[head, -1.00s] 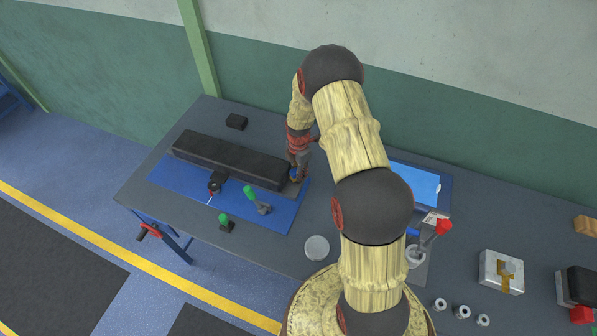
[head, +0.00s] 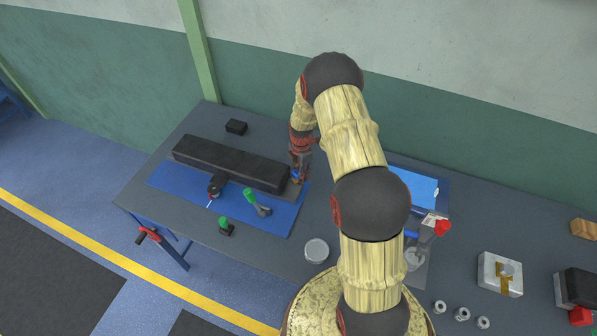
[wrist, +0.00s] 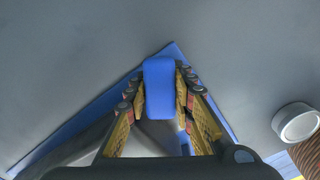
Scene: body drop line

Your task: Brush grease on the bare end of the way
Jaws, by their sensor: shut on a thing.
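The way is a long bar (head: 228,160) lying on a blue mat (head: 272,216), dark along most of its length. Its right end (head: 293,190) shows as a short grey strip and is partly hidden by my gripper. My gripper (head: 299,176) is over that right end, shut on a blue brush handle (wrist: 158,88). The handle stands between the fingertips in the wrist view, where the gripper (wrist: 160,95) also shows. The bristles are hidden, so I cannot tell whether they touch the way.
A round tin (head: 316,250) stands on the bench right of the mat. Two green-knobbed clamps (head: 258,203) (head: 226,227) and a dark fixture (head: 217,185) stand in front of the bar. A small black block (head: 236,127) lies behind it. A red-knobbed clamp (head: 442,228) stands right of my arm.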

